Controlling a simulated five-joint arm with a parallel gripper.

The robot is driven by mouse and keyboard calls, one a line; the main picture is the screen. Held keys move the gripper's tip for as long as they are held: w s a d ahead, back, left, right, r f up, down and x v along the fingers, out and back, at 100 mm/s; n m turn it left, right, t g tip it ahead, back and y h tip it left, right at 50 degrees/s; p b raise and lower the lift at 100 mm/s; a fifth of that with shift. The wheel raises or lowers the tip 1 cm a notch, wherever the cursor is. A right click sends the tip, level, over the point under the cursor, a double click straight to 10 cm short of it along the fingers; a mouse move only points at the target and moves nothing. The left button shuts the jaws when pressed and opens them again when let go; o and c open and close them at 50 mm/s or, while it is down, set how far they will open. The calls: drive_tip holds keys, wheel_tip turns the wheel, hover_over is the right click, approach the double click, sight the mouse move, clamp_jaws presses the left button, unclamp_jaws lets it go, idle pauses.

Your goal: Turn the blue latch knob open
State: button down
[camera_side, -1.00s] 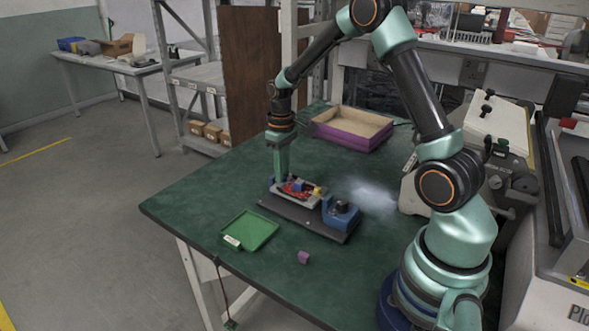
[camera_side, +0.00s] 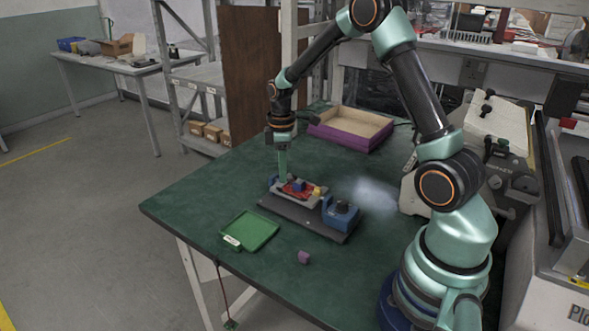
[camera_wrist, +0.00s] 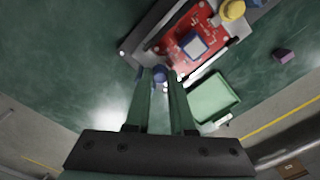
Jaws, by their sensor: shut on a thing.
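The blue latch knob (camera_wrist: 160,75) shows between my fingertips in the wrist view. In the side view a bit of blue (camera_side: 272,181) shows at the left end of the fixture, partly hidden by my fingers. My gripper (camera_side: 282,181) points straight down there; in the wrist view its two green fingers (camera_wrist: 160,73) are shut on the knob. The fixture holds a red circuit board (camera_wrist: 192,45) with a blue-and-white block (camera_wrist: 194,46) and a yellow round part (camera_wrist: 233,10). How far the latch is turned is not clear.
The fixture sits on a dark base plate (camera_side: 298,221) with a blue block (camera_side: 341,214) at its right end. A green tray (camera_side: 250,231) and a small purple block (camera_side: 303,257) lie in front. A purple-sided box (camera_side: 350,130) stands behind.

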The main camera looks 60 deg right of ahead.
drive_tip(key=n, duration=0.4)
drive_tip(key=shift+n, duration=0.3)
drive_tip(key=n, duration=0.4)
drive_tip(key=shift+n, duration=0.3)
drive_tip(key=c, duration=0.8)
unclamp_jaws()
drive_tip(key=shift+o, duration=0.2)
wheel_tip(320, 180, up, 12)
